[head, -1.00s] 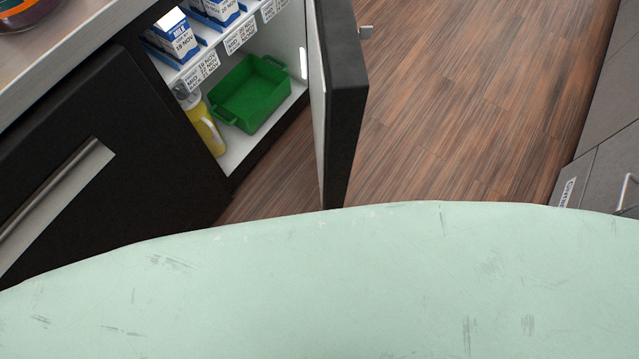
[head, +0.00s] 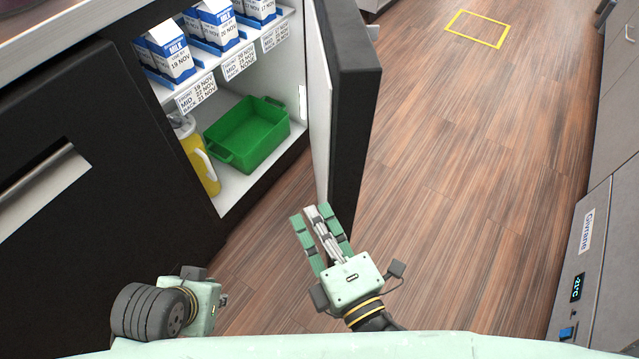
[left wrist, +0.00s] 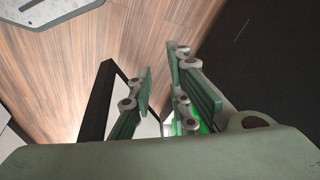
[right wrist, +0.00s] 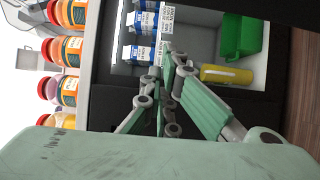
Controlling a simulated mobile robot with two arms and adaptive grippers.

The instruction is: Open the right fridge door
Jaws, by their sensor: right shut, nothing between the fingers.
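The right fridge door (head: 357,120) is dark with a pale inner side and stands swung well out from the fridge. Its small metal handle (head: 373,33) shows near the top on the outer face. My right gripper (head: 312,212) is shut and empty, near the door's bottom edge; I cannot tell whether it touches. In the right wrist view its fingers (right wrist: 163,72) lie in front of the open fridge. My left gripper shows only in part at the lower left of the head view; in the left wrist view its fingers (left wrist: 158,70) are apart with nothing between them.
Inside the fridge are milk cartons (head: 170,52) on a shelf, a green bin (head: 248,137) and a yellow jug (head: 197,160). The left fridge door (head: 120,150) is closed.

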